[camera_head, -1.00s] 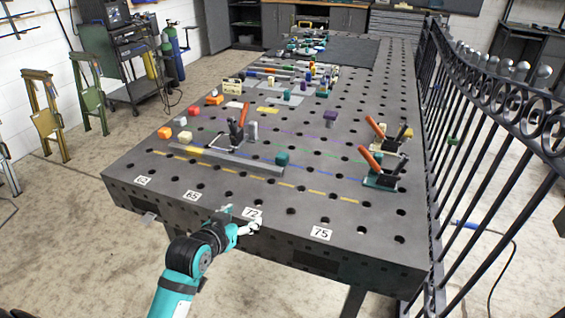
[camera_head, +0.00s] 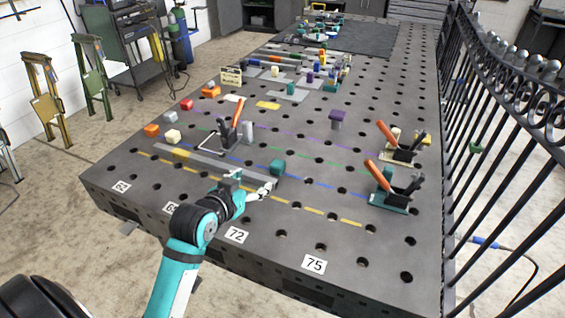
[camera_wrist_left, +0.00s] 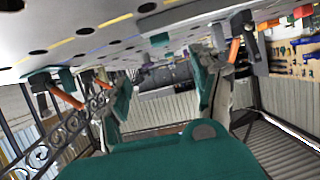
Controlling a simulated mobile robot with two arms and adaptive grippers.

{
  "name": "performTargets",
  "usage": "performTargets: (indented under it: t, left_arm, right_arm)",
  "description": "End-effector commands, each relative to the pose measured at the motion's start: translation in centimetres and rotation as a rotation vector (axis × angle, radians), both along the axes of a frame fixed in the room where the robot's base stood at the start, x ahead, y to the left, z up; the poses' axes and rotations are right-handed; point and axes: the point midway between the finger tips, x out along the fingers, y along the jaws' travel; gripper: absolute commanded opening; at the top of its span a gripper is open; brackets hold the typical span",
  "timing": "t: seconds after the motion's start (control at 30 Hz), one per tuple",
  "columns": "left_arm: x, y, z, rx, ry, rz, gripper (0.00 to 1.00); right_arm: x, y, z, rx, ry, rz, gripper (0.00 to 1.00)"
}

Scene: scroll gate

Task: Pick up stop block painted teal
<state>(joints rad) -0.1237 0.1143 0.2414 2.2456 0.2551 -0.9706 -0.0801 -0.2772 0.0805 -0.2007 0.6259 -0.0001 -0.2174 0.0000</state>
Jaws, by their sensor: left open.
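The teal stop block (camera_head: 277,168) stands on the dark perforated table at the right end of a long grey bar (camera_head: 222,165). My left gripper (camera_head: 268,187) is just in front of the block in the head view, near it, with no clear contact. In the left wrist view, the open left gripper (camera_wrist_left: 160,88) shows two spread fingers with nothing between them. A teal block (camera_wrist_left: 160,40) also shows beyond the fingers there, below the tilted table surface; I cannot be sure it is the same one. My right gripper is not in view.
A red-handled clamp (camera_head: 232,128) stands behind the bar. Two more clamps (camera_head: 393,185) (camera_head: 400,145) stand at the right. A purple block (camera_head: 337,118) is farther back. A black iron gate (camera_head: 500,130) runs along the right side. The front right tabletop is clear.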

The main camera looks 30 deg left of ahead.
Motion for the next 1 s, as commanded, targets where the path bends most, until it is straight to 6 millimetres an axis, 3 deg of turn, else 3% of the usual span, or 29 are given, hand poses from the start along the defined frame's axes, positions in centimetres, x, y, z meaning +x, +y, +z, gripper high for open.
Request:
performTargets:
  t: [0.4, 0.77, 1.0]
  left_arm:
    - [8.1, 0.4, -3.3, -0.002, 0.000, 0.000, 0.65]
    - [11.1, 0.6, -4.5, 0.000, 0.000, -0.001, 0.65]
    - [14.3, 1.0, -5.6, -0.001, 0.000, 0.000, 0.65]
  right_arm:
    - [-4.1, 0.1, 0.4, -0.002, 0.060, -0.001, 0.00]
    - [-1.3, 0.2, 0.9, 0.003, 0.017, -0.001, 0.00]
    - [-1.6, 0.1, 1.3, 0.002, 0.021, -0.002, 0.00]
